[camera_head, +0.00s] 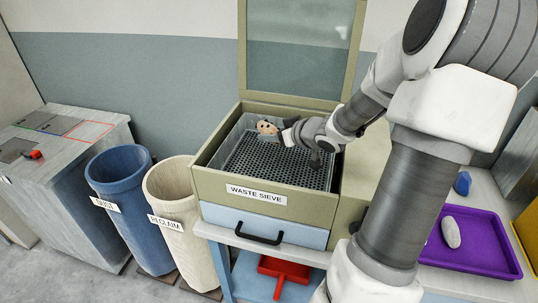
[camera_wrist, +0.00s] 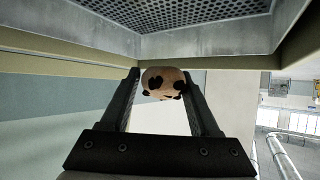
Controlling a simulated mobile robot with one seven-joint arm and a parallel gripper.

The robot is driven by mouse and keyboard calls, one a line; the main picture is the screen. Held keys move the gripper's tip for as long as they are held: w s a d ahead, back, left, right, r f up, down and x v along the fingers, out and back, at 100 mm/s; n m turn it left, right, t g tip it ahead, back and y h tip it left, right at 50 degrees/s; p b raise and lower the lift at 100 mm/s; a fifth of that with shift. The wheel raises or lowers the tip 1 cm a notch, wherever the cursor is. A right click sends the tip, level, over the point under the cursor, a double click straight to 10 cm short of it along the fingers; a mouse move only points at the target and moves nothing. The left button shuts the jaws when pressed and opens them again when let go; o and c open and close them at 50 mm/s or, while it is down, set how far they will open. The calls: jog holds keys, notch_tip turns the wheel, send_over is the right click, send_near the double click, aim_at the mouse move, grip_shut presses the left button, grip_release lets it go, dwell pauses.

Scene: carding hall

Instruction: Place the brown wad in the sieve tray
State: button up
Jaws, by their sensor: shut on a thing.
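A tan wad with dark brown patches (camera_head: 267,127) is held in my gripper; it also shows in the wrist view (camera_wrist: 163,84) between the two fingers. My gripper (camera_wrist: 164,90) is shut on it. In the head view my gripper (camera_head: 281,130) is over the far part of the sieve tray (camera_head: 235,173), a grey box with a dark perforated floor inside the olive "WASTE SIEVE" cabinet. The perforated floor also shows at the top of the wrist view (camera_wrist: 180,14). I cannot tell the wad's exact height above it.
The cabinet's framed clear lid (camera_head: 300,45) stands raised behind the tray. A blue bin (camera_head: 130,200) and a cream "RECLAIM" bin (camera_head: 180,220) stand left. A purple tray (camera_head: 480,250) holding a grey-white lump (camera_head: 451,232) is at right, near a blue lump (camera_head: 462,183).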

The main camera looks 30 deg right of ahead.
jog(key=shift+w+a+f, duration=0.5)
jog(key=shift+a+f, duration=0.05)
jog(key=shift+f+b, duration=1.15)
jog(key=shift+f, duration=0.7)
jog(key=shift+f+b, duration=0.35)
jog(key=shift+f, duration=0.3)
jog(key=o, duration=1.4)
jog(key=shift+r, duration=0.15)
jog(key=shift+r+p, duration=0.3)
jog(key=shift+r, duration=0.05)
jog(key=p+v, duration=0.4)
jog(key=v, duration=0.8)
jog(key=shift+r, duration=0.2)
